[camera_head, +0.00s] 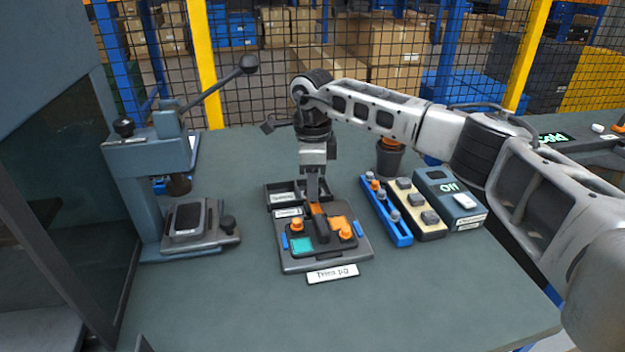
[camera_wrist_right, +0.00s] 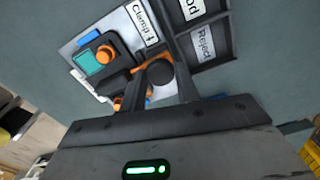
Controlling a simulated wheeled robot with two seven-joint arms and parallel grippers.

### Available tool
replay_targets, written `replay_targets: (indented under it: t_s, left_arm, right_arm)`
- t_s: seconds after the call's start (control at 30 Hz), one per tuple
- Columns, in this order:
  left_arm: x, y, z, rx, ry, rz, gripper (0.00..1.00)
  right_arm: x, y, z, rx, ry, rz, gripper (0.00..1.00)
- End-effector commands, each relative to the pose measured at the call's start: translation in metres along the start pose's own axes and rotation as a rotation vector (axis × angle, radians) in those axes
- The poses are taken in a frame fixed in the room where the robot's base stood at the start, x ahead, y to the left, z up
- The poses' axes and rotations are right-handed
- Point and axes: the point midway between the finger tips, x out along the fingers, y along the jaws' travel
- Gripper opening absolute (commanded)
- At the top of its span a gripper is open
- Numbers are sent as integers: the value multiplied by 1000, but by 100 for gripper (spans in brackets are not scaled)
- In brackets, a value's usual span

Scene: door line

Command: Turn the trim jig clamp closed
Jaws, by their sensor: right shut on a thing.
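The trim jig (camera_head: 332,262) is a grey plate in the middle of the bench, with a teal piece (camera_head: 301,245), orange knobs and blue side strips. Its dark clamp lever (camera_head: 321,230) lies over the middle of the jig. My right gripper (camera_head: 316,200) comes down from above at the jig's back edge and is shut on the clamp's handle. In the right wrist view the round dark end of the clamp (camera_wrist_right: 160,72) sits between my fingers (camera_wrist_right: 158,85). The fingers hide part of the handle. My left gripper is not in view.
A divided tray (camera_head: 270,197) with labels stands right behind the jig. To the right are a blue strip with knobs (camera_head: 388,215), a beige switch block (camera_head: 416,210) and a box reading Off (camera_head: 450,200). A lever press (camera_head: 150,170) stands left. The front bench is clear.

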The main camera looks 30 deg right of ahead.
Motion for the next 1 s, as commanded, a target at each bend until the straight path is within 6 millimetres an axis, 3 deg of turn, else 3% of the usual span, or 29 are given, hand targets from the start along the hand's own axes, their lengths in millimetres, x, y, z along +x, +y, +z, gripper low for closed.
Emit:
replay_targets:
  t_s: [0.67, 0.7, 0.73, 1.0]
  left_arm:
    - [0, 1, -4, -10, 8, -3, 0]
    - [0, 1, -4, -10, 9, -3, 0]
    - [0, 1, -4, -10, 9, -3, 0]
    - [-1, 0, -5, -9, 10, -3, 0]
  right_arm:
    - [-2, -2, -1, 61, 0, -5, 9]
    - [-2, -2, -1, 61, 0, -5, 43]
    - [-2, -2, -1, 60, 0, -4, 51]
    - [-1, -1, 0, 57, 0, -2, 53]
